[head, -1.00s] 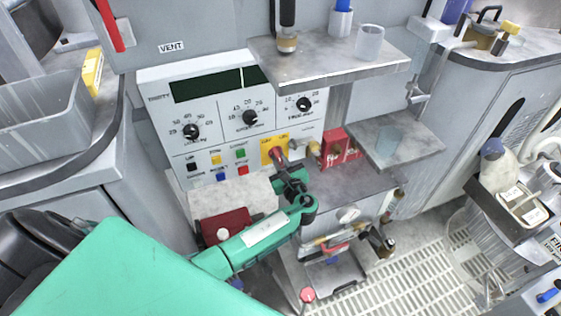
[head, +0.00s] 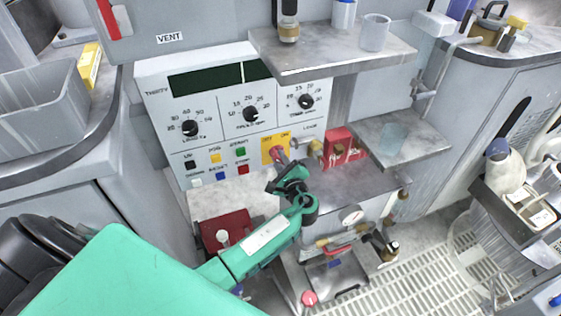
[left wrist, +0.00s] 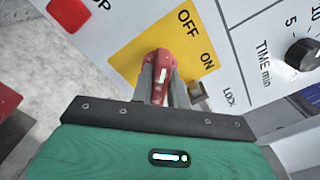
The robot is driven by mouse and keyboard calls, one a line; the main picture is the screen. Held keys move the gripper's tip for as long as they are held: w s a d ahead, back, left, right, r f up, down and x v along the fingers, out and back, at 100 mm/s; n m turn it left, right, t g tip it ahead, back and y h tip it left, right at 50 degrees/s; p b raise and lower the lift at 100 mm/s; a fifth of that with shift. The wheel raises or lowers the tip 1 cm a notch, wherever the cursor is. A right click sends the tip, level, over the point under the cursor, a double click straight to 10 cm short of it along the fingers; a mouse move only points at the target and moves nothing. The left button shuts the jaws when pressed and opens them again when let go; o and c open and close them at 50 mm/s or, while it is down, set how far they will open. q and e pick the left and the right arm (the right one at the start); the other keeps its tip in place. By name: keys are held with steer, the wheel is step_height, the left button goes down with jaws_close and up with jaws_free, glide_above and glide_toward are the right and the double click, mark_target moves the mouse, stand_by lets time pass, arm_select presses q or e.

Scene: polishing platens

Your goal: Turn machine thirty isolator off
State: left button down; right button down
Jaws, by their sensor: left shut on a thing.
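The isolator is a red rotary handle (head: 277,154) on a yellow plate (head: 267,144) marked OFF and ON. It sits low on the right of the white panel (head: 215,150) labelled THIRTY. In the left wrist view the red handle (left wrist: 161,72) carries a white mark, and the yellow plate (left wrist: 128,58) shows OFF above ON. My left gripper (head: 283,166) is shut on the red handle, with one grey finger on each side in the left wrist view (left wrist: 160,88). I cannot tell exactly which word the handle points to. My right gripper is not in view.
Several knobs and coloured buttons lie on the panel around the isolator. A shelf (head: 335,60) with a clear cup (head: 375,32) overhangs the right part. A red box (head: 343,146) stands close right of my gripper. A grey bin (head: 35,105) is at far left.

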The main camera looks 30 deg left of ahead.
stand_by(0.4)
arm_select(q)
steer(key=c, duration=1.4)
jaws_free()
steer(key=shift+o, duration=0.2)
steer(key=shift+s, duration=0.1)
